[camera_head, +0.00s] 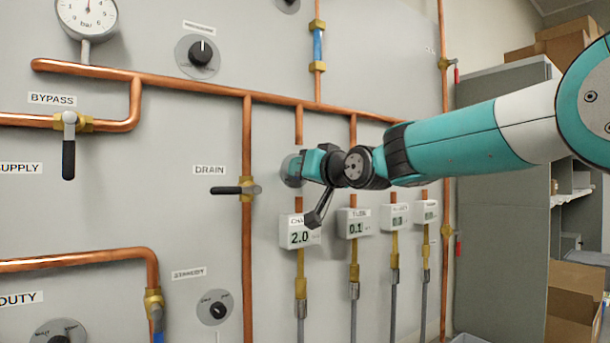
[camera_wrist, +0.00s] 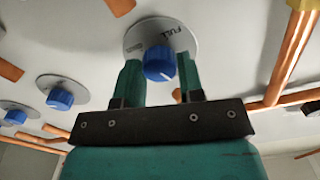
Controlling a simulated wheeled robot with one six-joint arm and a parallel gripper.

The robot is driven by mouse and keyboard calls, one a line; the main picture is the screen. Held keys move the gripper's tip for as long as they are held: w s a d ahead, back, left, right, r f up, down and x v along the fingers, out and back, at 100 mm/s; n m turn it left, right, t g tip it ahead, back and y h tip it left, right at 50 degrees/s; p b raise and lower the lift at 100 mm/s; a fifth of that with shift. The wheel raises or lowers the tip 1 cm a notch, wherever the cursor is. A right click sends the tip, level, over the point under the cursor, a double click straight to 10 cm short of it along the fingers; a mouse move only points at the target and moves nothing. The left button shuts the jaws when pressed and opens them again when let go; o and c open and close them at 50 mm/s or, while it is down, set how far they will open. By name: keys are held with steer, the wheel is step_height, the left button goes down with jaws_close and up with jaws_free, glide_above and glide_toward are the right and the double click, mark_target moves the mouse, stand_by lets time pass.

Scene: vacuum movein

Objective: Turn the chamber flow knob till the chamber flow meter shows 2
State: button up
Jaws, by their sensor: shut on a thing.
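The chamber flow meter (camera_head: 299,237) is a white box on the panel, and its display reads 2.0. Its label is partly hidden by a part of my arm. The knob in my gripper is blue on a round grey plate in the wrist view (camera_wrist: 160,64); the word FULL shows on the plate. My gripper (camera_wrist: 160,72) has one finger on each side of this knob and is shut on it. In the head view my gripper (camera_head: 296,168) is against the panel above the chamber meter, and it hides the knob there.
More flow meters (camera_head: 355,222) stand in a row to the right, one reading 0.1. Other blue knobs (camera_wrist: 60,98) sit beside the held one. Copper pipes (camera_head: 248,140) and the drain valve lever (camera_head: 228,190) are on the left. A grey cabinet (camera_head: 500,240) stands at right.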

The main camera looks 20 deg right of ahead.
steer(key=o, duration=0.9)
steer(key=b+v, duration=1.2)
steer(key=v, duration=0.5)
steer(key=shift+s+d, duration=0.1)
steer(key=shift+s, duration=0.1)
